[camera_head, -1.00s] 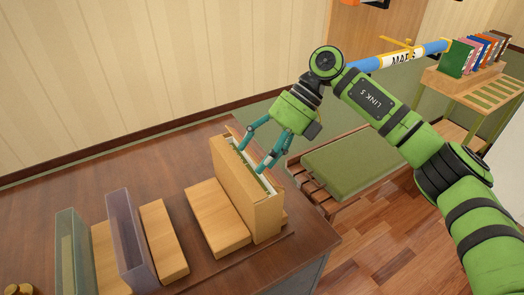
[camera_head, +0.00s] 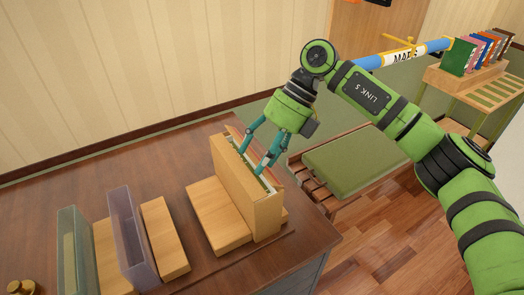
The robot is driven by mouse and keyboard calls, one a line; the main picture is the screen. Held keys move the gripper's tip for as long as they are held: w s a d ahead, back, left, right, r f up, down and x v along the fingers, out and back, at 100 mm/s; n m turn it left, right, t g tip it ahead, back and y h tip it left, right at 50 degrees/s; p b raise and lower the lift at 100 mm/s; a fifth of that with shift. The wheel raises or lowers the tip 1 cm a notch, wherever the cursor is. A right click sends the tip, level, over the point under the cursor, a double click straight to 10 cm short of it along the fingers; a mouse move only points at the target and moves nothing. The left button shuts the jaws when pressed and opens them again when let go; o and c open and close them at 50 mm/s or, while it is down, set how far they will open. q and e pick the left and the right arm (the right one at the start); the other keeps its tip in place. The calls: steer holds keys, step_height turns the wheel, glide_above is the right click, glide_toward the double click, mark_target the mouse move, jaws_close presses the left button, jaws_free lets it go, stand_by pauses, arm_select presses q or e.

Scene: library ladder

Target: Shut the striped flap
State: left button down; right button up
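A light wooden upright box (camera_head: 248,195) stands on a wooden base near the right end of the dark desk. A narrow orange-brown panel edge (camera_head: 238,138) shows behind its top; I cannot tell whether this is the striped flap, and no stripes are clear. White and green edges show in the box's open top. My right gripper (camera_head: 253,161), teal-fingered on a green arm, points down at this top. Its fingers are apart, with the tips at or just over the box's upper edge; contact is unclear. My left gripper is not in view.
A purple clear holder (camera_head: 131,240) and a green clear holder (camera_head: 75,252) stand at left on the desk (camera_head: 100,195), with wooden blocks beside them. A green-cushioned bench (camera_head: 345,160) is beyond the desk's right edge. A book rack (camera_head: 468,75) stands far right.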

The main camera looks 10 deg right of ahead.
steer(key=shift+r, duration=0.15)
steer(key=shift+w+d+r, duration=0.15)
steer(key=shift+d+r, duration=0.05)
steer(key=shift+r, duration=0.1)
steer(key=v, duration=1.1)
